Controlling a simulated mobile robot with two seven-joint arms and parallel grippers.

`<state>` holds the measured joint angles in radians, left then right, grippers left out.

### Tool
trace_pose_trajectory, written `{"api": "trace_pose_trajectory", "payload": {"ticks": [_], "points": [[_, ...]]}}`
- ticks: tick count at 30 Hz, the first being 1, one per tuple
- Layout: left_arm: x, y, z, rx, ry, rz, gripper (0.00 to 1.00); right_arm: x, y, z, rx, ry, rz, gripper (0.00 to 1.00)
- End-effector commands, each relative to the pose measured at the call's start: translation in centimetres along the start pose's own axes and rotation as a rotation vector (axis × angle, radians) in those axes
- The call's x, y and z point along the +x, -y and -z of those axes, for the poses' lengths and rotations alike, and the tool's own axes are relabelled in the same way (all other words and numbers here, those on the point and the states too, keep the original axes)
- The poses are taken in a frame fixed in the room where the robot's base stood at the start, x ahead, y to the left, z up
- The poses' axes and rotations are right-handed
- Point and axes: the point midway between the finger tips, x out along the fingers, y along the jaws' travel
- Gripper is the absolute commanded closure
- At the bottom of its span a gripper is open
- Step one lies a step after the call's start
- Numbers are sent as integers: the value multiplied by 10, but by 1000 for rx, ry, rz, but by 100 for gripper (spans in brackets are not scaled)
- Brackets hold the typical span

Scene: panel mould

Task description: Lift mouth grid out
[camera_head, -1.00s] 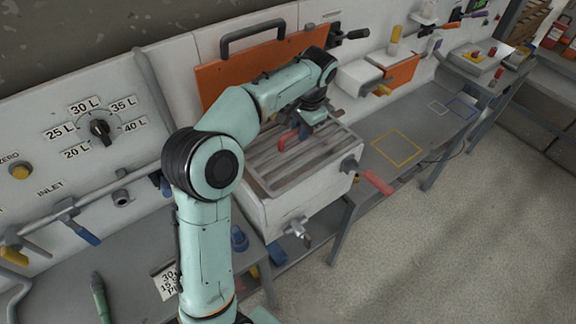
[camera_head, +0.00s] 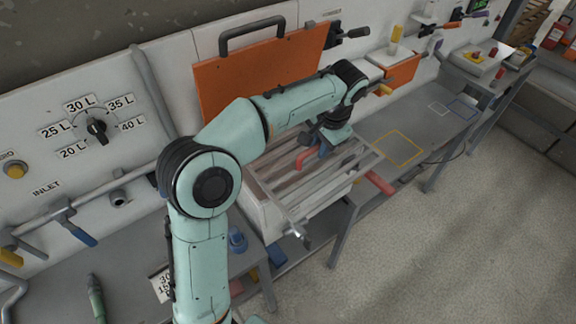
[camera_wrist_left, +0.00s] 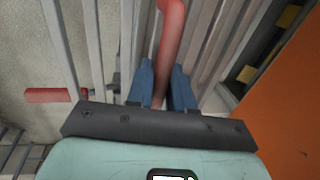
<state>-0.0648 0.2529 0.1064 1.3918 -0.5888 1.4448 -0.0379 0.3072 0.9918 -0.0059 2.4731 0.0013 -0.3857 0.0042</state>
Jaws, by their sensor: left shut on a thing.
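The mouth grid (camera_head: 318,183), a set of long grey bars, is above the white box mouth (camera_head: 272,218), and its right end reaches beyond the box's right side. It looks raised and slightly tilted. My left gripper (camera_head: 312,145) is shut on the grid's red handle (camera_head: 324,151). In the left wrist view the blue fingers of my left gripper (camera_wrist_left: 162,85) sit on both sides of the red handle (camera_wrist_left: 171,35), with the grid bars (camera_wrist_left: 95,50) below. My forearm and wrist hide part of the grid's far side. My right gripper is not in view.
An orange panel (camera_head: 262,72) with a dark handle stands behind the box. A red lever (camera_head: 380,183) sticks out at the box's right. A yellow outlined square (camera_head: 397,148) on the grey bench to the right is empty.

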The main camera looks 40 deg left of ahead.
Motion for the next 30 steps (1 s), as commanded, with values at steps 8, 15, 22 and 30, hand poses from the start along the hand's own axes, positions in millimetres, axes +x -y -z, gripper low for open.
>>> {"api": "trace_pose_trajectory", "payload": {"ticks": [8,15,22,30], "points": [[-5,-22,-1,2,-2,0,100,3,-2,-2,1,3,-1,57],[-9,-40,-1,3,-3,0,100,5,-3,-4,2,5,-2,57],[-13,-57,-2,1,-3,0,100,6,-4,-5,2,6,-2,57],[-16,-77,-3,2,-2,0,100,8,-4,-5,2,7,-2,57]]}}
